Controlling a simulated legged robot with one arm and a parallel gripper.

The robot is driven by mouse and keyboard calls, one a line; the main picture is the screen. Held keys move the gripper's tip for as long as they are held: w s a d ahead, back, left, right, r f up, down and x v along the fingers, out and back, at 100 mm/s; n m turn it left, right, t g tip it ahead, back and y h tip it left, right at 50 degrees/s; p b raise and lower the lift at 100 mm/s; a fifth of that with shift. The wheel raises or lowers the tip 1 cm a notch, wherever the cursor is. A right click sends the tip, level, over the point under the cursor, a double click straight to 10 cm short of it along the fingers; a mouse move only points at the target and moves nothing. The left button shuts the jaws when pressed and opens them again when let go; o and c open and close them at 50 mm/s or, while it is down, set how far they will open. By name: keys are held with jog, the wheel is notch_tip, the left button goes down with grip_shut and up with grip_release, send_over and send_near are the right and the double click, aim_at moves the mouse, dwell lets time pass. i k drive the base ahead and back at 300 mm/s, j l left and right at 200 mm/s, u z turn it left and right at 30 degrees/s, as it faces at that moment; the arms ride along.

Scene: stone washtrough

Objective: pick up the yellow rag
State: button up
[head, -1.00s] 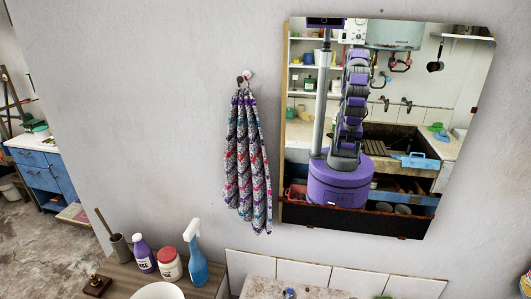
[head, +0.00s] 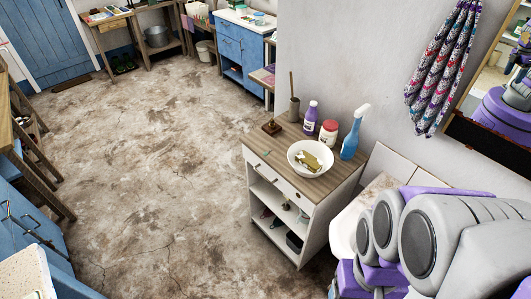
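A white bowl (head: 296,149) stands on the wooden top of a small white cabinet right of centre in the head view. A dull yellow, crumpled-looking thing (head: 310,161) lies in the bowl. It may be the yellow rag, but it is too small to be sure, and other small pieces lie with it. My arm's purple and grey links fill the lower right corner, right of the cabinet. My gripper is not in view.
A purple bottle (head: 310,118), a red-and-white jar (head: 328,132), a blue spray bottle (head: 353,135) and a pot with a stick (head: 293,110) stand behind the bowl. A patterned cloth (head: 440,70) hangs on the wall. The concrete floor (head: 150,150) left of the cabinet is clear.

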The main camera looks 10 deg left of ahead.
aim_at(310, 162)
jog(key=z, duration=1.25)
jog(key=u, duration=1.3)
jog(key=i+j+z, duration=0.1)
jog(key=j, duration=0.25)
jog(key=i+j, duration=0.3)
jog(key=i+j+z, duration=0.15)
jog(key=j, duration=0.3)
jog(key=i+j+z, duration=0.1)
jog(key=i+j, duration=0.15)
jog(key=j, duration=0.15)
